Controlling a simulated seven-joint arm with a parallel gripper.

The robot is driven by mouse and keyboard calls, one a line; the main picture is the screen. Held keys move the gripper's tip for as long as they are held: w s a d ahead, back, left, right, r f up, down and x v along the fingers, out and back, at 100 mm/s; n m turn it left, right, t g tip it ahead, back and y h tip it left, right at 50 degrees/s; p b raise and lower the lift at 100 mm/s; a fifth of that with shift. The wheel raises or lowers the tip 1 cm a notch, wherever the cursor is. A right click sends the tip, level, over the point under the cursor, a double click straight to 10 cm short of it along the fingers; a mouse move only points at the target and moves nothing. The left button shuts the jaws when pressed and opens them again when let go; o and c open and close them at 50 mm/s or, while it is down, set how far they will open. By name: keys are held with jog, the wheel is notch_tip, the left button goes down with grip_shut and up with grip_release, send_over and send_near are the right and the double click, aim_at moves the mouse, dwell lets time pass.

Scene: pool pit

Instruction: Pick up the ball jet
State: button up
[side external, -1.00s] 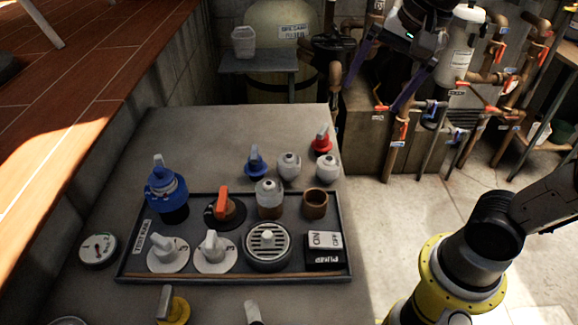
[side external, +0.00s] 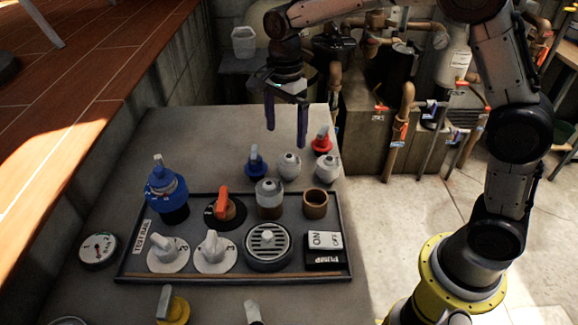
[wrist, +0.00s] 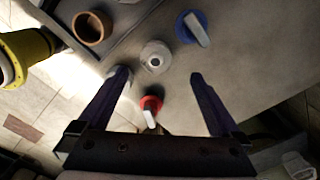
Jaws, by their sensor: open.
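Two pale ball jets, round with a small hole on top, stand on the grey bench behind the tray: one (side external: 288,166) on the left and one (side external: 327,168) on the right. A third similar pale fitting (side external: 269,193) sits in a brown socket in the tray. My gripper (side external: 286,137) is open and empty, pointing down above and behind the left ball jet. In the wrist view, that ball jet (wrist: 155,57) lies ahead between the fingertips. The other (wrist: 123,78) is partly hidden by the left finger.
An empty brown socket (side external: 315,204) is in the dark tray (side external: 130,268), with knobs and a pump switch. The bench's back left is clear.

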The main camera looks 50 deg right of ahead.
aim_at(289, 160)
notch_tip(289, 160, down, 4)
jog(key=shift+f, duration=0.1)
jog(key=shift+s+d+f, duration=0.1)
jog(key=shift+s+f, duration=0.1)
jog(key=shift+f, duration=1.1)
jog(key=shift+s+d+f, duration=0.1)
jog(key=shift+s+f, duration=0.05)
jog(key=shift+f, duration=1.15)
jog(key=c, duration=1.4)
jog(key=shift+r, duration=0.15)
jog(key=shift+r, duration=0.6)
jog(key=s+r, duration=0.4)
jog(key=s+d+r, duration=0.1)
jog(key=s+r, duration=0.2)
jog(key=s, duration=0.2)
jog(key=s+r, duration=0.4)
jog(key=s, duration=0.1)
jog(key=shift+d+r, duration=0.3)
jog(key=shift+w, duration=0.1)
